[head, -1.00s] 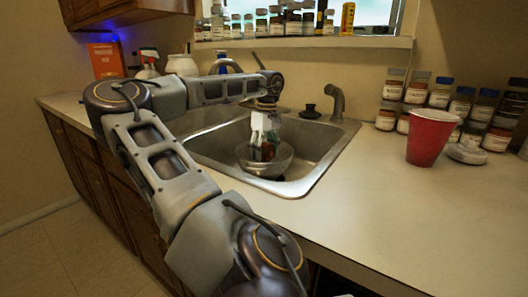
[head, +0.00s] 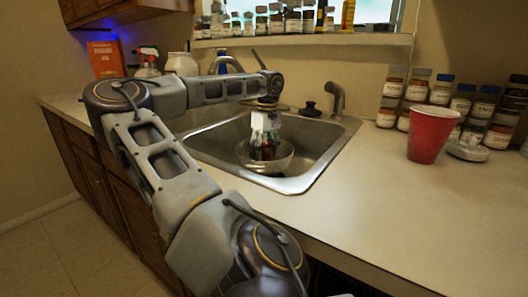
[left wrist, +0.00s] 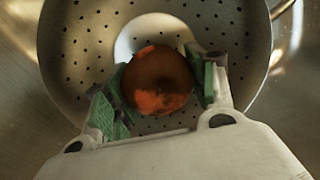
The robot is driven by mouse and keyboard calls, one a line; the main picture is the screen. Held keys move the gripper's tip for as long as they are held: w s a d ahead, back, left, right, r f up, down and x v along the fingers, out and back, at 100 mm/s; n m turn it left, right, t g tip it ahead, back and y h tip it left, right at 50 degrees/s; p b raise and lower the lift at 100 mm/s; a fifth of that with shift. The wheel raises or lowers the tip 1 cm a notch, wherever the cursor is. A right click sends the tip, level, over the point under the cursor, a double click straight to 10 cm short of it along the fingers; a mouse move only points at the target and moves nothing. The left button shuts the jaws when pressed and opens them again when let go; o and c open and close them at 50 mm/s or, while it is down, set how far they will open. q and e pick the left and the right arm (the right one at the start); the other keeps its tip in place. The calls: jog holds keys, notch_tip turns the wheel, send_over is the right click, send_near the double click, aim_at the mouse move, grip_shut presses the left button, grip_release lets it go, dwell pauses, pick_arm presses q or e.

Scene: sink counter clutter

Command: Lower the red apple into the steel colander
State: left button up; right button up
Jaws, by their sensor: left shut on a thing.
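The red apple (left wrist: 158,82) sits between the green-padded fingers of my left gripper (left wrist: 160,88) in the left wrist view, and the gripper is shut on it. The steel colander (left wrist: 75,50), with its perforated wall, lies around and below the apple. In the head view the colander (head: 281,163) stands in the sink, and my left gripper (head: 263,150) points down into it. The apple is mostly hidden by the fingers there. I cannot tell whether the apple touches the colander's bottom. My right gripper does not show.
The steel sink (head: 325,145) surrounds the colander, with a faucet (head: 337,98) at its back right. A red cup (head: 430,134) and several jars (head: 440,92) stand on the counter to the right. The front right counter (head: 400,210) is clear.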

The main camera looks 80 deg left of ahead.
aim_at(266, 144)
pick_arm(q)
jog(key=shift+f+b, duration=0.7)
jog(key=shift+f, duration=0.7)
dwell(1.8)
dwell(0.4)
jog(key=o, duration=1.2)
jog(key=shift+r, duration=0.15)
jog(key=shift+w+a+r, duration=0.1)
jog(key=shift+w+r, duration=0.05)
jog(key=shift+r, duration=1.8)
jog(key=shift+w+a+r, duration=0.1)
jog(key=shift+r, duration=1.85)
jog(key=shift+w+a+r, duration=0.1)
jog(key=shift+w+r, duration=0.05)
jog(key=shift+r, duration=1.8)
jog(key=shift+d, duration=0.1)
